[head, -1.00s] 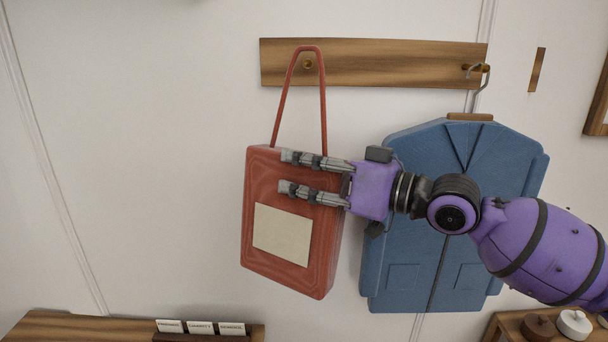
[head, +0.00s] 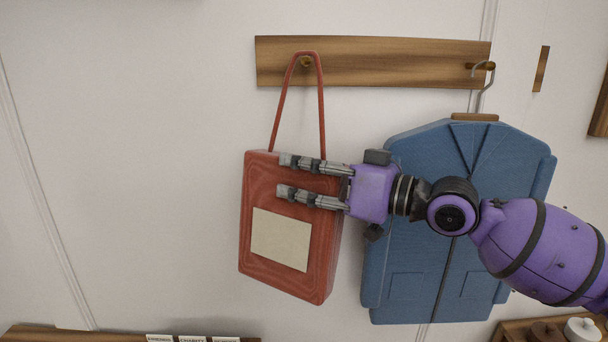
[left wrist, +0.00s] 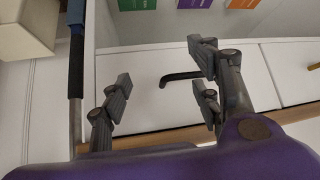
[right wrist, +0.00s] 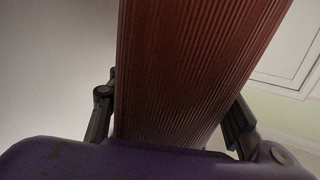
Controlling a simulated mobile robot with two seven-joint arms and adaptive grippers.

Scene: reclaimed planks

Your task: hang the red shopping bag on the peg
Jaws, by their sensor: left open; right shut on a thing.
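The red shopping bag (head: 325,262) hangs upright and slightly tilted in the head view, a pale label on its front. Its thin handle loop reaches up to the peg (head: 307,62) on the wooden rail. The peg's end shows inside the loop, just under its top; I cannot tell if the handle rests on it. My right gripper (head: 283,175) is shut on the bag's upper part, coming from the right. In the right wrist view the bag's ribbed side (right wrist: 190,70) stands between the fingers. My left gripper (left wrist: 160,75) is open and empty, seen only in the left wrist view.
The rail (head: 400,62) has a second peg at right, where a blue garment (head: 450,270) hangs on a metal hook, close behind my right arm. A wooden shelf edge (head: 60,333) with small cards is at lower left. The wall left of the bag is clear.

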